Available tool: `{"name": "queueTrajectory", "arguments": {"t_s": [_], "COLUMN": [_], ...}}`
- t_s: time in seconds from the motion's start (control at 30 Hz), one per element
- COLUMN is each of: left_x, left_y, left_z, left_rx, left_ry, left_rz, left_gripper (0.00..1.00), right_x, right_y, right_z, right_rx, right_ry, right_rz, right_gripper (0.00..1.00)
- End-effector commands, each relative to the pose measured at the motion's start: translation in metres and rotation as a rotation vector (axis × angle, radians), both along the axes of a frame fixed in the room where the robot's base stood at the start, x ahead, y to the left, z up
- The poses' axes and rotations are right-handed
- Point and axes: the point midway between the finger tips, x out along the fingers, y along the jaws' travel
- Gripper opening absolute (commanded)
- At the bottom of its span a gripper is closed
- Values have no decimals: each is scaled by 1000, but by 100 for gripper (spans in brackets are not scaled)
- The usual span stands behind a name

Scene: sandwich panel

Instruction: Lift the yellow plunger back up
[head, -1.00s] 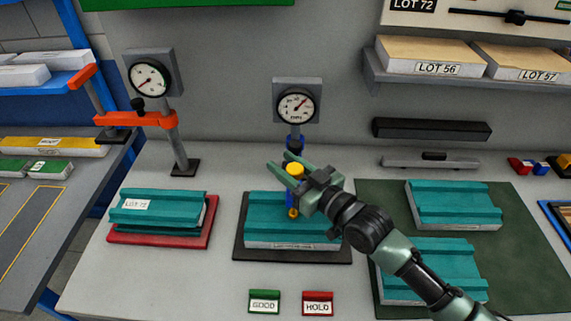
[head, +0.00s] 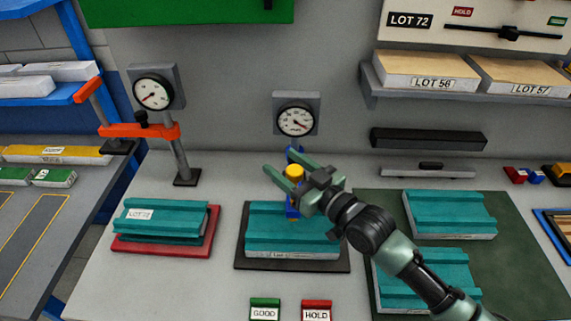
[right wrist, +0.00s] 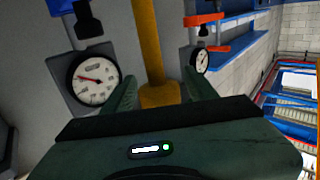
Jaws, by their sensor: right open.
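The yellow plunger's round head (head: 294,171) shows above the blue body (head: 293,208) of the middle gauge stand. My right gripper (head: 281,163) comes in from the right, with its two green fingers open and apart at the plunger head. In the right wrist view the yellow plunger (right wrist: 149,45) runs up between the open fingers (right wrist: 163,88). I cannot tell whether a finger touches it. A teal ribbed panel (head: 270,238) lies on the dark plate (head: 243,263) under the plunger. The plunger's lower tip is not seen. My left gripper is not in view.
The middle gauge (head: 296,121) is mounted behind the plunger. An orange clamp stand (head: 150,131) with another gauge (head: 153,93) is at left. GOOD (head: 264,309) and HOLD (head: 316,310) blocks lie in front. Teal panels lie on the green mat (head: 527,270) at right.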

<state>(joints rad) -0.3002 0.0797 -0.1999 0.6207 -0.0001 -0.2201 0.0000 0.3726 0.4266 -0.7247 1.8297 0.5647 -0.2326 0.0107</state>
Motion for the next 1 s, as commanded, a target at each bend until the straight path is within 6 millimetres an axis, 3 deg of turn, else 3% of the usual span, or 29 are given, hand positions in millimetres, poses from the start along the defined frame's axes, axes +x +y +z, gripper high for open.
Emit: {"name": "queueTrajectory", "arguments": {"t_s": [0.5,1.0], "left_x": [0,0], "left_y": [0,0], "left_z": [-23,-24], "left_rx": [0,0], "left_ry": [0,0], "left_rz": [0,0], "left_gripper": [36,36], "right_x": [-50,-55], "right_y": [-50,-55], "right_z": [-2,0], "right_rx": [-1,1], "right_ry": [-1,-1], "right_rz": [-1,0], "right_gripper": [57,57]}}
